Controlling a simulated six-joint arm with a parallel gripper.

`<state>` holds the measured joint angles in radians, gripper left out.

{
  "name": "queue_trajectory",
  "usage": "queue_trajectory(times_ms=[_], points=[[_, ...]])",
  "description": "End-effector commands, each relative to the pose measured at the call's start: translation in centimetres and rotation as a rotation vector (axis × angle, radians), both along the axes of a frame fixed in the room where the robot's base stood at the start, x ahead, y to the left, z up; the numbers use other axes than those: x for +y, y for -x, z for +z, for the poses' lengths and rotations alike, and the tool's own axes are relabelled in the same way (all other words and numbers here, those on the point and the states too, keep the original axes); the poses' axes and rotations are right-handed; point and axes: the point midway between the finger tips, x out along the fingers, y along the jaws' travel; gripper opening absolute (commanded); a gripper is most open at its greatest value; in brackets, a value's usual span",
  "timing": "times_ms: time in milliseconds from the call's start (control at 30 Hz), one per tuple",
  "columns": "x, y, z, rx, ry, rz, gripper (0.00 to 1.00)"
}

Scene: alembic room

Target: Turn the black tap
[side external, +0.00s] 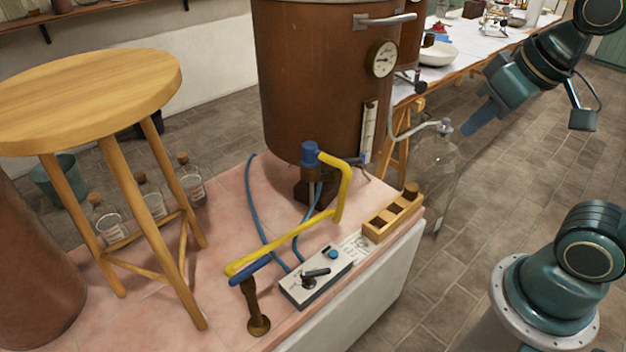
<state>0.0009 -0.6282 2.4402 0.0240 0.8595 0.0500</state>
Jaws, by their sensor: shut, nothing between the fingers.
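A pale control box (318,276) sits on the pink tiled platform. It carries a black lever-like handle (316,272) and a round blue knob (331,254). Another small dark tap-like fitting (408,82) sticks out from the right side of the copper vessel (318,70). I cannot tell for sure which of the two is the black tap. My gripper (471,124) is at the upper right, its blue fingers shut and empty, pointing down and left. It is in front of the white table, near the glass jug's spout, and well apart from the control box.
A glass jug (432,165) stands below my gripper. A yellow pipe (290,238) runs above the platform behind the box, with a brown post (254,305) at its front. A wooden rack (393,217) lies right of the box. A wooden stool (90,95) stands left.

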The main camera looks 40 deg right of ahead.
Motion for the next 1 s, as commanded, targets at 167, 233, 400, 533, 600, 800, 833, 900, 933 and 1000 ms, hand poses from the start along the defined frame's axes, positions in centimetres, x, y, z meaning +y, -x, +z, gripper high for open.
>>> queue_trajectory(times_ms=[167, 233, 400, 533, 600, 800, 833, 900, 933, 1000], points=[[-0.6, -3.5, -0.1, 0.027, -0.015, -0.074, 0.0], [-0.8, -5.0, -0.3, 0.035, -0.02, -0.103, 0.0], [-1.4, -8.5, -1.1, 0.055, -0.03, -0.175, 0.0], [-1.9, -11.1, -2.0, 0.07, -0.035, -0.229, 0.0], [-2.2, -12.6, -2.7, 0.077, -0.037, -0.259, 0.0], [-2.9, -16.6, -5.0, 0.096, -0.039, -0.341, 0.0], [-3.1, -17.1, -5.4, 0.099, -0.04, -0.352, 0.0], [-3.3, -18.5, -6.4, 0.105, -0.04, -0.38, 0.0], [-3.4, -19.0, -6.9, 0.108, -0.039, -0.392, 0.0], [-3.8, -20.3, -8.1, 0.115, -0.037, -0.421, 0.0]])
